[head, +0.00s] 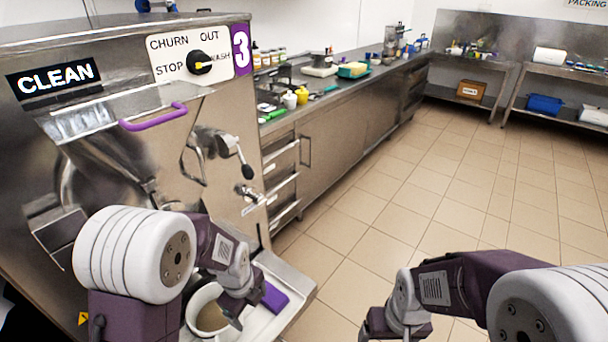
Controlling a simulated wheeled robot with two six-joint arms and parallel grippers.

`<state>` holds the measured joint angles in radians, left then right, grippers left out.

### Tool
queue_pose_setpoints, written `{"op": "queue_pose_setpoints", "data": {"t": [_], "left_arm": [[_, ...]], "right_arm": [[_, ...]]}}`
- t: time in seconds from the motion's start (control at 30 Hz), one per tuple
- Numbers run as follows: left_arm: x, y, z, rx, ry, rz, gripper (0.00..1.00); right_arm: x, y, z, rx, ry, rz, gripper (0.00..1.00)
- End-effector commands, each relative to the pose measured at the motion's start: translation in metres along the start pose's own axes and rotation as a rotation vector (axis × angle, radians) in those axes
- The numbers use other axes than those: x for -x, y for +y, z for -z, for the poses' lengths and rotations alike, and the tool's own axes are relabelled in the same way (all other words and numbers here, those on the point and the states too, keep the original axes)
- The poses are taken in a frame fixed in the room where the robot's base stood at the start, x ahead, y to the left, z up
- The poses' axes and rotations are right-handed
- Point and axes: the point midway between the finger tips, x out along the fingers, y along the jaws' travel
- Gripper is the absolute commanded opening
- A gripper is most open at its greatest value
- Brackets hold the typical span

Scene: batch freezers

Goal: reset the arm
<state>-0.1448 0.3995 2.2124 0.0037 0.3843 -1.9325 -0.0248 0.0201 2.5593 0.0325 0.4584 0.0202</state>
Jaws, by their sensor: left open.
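My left gripper (240,308) hangs low at the front of the batch freezer, over the steel drip shelf. It is open, and its fingers are beside and partly in front of a white container (202,316) with a brownish inside. I cannot tell whether they touch it. My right gripper (384,326) is at the bottom edge, over the floor and away from objects. Its fingertips are mostly cut off, so its opening cannot be judged.
The batch freezer (120,85) has a purple handle (153,117), a black knob (200,63) and a lever (236,152). A purple item (274,297) lies on the shelf. A steel counter (340,100) with bottles runs behind. The tiled floor (400,190) is clear at right.

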Motion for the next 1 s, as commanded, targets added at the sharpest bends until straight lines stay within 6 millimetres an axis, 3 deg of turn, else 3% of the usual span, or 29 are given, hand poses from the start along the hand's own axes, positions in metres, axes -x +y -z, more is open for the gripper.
{"op": "queue_pose_setpoints", "data": {"t": [0.1,0.33,0.6,0.8,0.9,1.0], "left_arm": [[0.026,0.015,-0.009,0.227,-0.015,0.034,0.83],[0.053,0.051,-0.010,0.818,-0.011,0.051,0.83],[0.056,0.095,0.008,1.618,-0.011,-0.011,0.83],[0.054,0.104,0.013,2.089,-0.031,-0.039,0.83],[0.101,0.097,0.011,2.101,-0.031,-0.038,0.83],[0.131,0.093,0.009,2.100,-0.031,-0.038,0.83]], "right_arm": [[0.000,0.000,0.000,0.000,0.000,0.000,0.83],[0.000,0.000,0.000,0.000,0.000,0.000,0.83],[0.000,0.000,0.000,0.000,0.000,0.000,0.83],[0.000,0.000,0.000,0.000,0.000,0.000,0.83],[0.047,-0.001,0.005,0.000,0.000,0.000,0.83],[0.078,-0.002,0.008,0.000,0.001,0.000,0.83]]}}
